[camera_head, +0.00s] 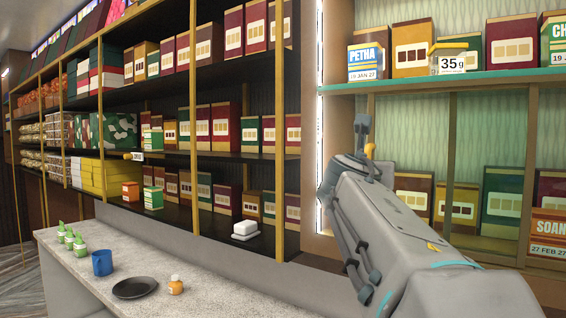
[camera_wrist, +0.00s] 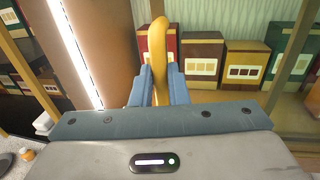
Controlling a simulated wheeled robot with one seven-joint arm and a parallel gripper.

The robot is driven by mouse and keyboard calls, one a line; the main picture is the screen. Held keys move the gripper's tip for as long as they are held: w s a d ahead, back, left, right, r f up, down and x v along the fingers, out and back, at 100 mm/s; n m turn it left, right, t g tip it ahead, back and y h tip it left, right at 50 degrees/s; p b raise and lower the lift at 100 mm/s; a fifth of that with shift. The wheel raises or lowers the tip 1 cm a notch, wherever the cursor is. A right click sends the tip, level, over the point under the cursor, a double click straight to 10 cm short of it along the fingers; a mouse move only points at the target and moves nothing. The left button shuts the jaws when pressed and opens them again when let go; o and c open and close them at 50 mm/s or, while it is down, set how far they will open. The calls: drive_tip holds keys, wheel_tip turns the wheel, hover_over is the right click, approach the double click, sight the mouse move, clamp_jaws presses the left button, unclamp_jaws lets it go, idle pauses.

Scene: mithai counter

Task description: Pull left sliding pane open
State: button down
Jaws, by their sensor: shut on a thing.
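The sliding glass pane (camera_head: 412,140) is in the lower part of the lit cabinet at right, below a teal-edged shelf. Boxes show through it, and my arm hides much of its lower left. Its upright yellow handle (camera_head: 370,150) is close to the cabinet's left side post. The handle also shows in the wrist view (camera_wrist: 158,40), rising between the two blue-grey fingers. My gripper (camera_head: 361,140) is shut on the handle, with a finger on either side of it in the wrist view (camera_wrist: 160,90). How far the pane stands open is hard to tell.
A wide brown post with a light strip (camera_head: 319,120) stands left of the handle. Dark shelves (camera_head: 130,148) of boxes fill the left. A low counter (camera_head: 190,295) holds a blue mug (camera_head: 102,262), a black plate (camera_head: 135,288), a small orange jar (camera_head: 176,285) and green bottles (camera_head: 79,244).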

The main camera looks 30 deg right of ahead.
drive_tip(key=p, duration=0.3)
approach(418, 169)
drive_tip(key=x, duration=0.5)
drive_tip(key=shift+f, duration=0.15)
drive_tip(key=c, duration=1.4)
unclamp_jaws()
